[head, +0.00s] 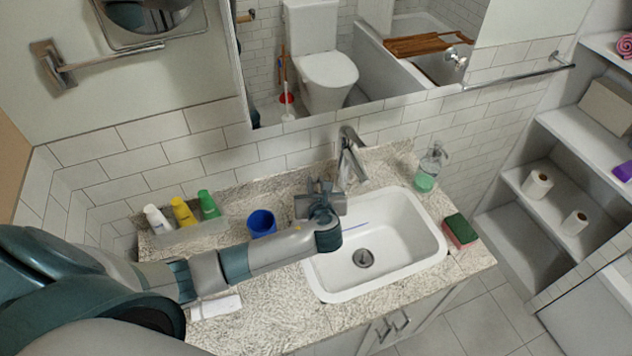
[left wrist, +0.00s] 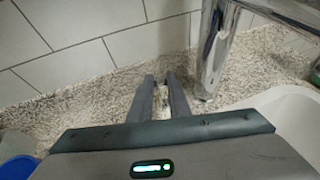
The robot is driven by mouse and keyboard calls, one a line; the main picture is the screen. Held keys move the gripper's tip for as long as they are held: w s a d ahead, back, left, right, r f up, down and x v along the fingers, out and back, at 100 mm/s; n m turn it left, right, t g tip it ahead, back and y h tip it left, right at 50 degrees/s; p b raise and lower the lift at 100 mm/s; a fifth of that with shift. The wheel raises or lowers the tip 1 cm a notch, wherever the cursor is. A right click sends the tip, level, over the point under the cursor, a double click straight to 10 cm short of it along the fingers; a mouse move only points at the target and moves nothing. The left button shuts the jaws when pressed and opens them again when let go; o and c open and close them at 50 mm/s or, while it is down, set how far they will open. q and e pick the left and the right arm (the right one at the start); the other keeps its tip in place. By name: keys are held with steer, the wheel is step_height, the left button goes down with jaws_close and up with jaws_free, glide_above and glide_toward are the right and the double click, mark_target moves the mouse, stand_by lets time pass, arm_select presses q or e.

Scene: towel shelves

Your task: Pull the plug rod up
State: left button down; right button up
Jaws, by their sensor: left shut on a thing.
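My left gripper (head: 320,187) is over the back of the counter, just left of the chrome faucet (head: 345,158). In the left wrist view its two fingers (left wrist: 160,82) point at the counter behind the sink, close to the faucet's base (left wrist: 213,60). The fingers are shut on the plug rod, which is thin and mostly hidden between them. The white sink (head: 425,262) has a dark round drain (head: 363,258) in its floor. My right gripper is in neither view.
A blue cup (head: 262,223) and a tray with several bottles (head: 185,234) stand left of the sink. A soap dispenser (head: 428,170) and a sponge (head: 460,230) are at its right. A mirror (head: 380,55) hangs behind.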

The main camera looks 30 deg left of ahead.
arm_select(q)
steer(key=shift+w+r, duration=0.1)
steer(key=shift+r, duration=0.05)
steer(key=c, duration=1.6)
jaws_free()
steer(key=shift+r, duration=0.1)
steer(key=shift+c, duration=0.2)
steer(key=shift+s, duration=0.2)
steer(key=shift+s+d, duration=0.35)
steer(key=shift+s, duration=0.05)
steer(key=b+v, duration=0.3)
steer(key=v, duration=1.3)
steer(key=shift+b, duration=0.35)
steer(key=shift+s+d, duration=0.15)
steer(key=shift+d, duration=0.05)
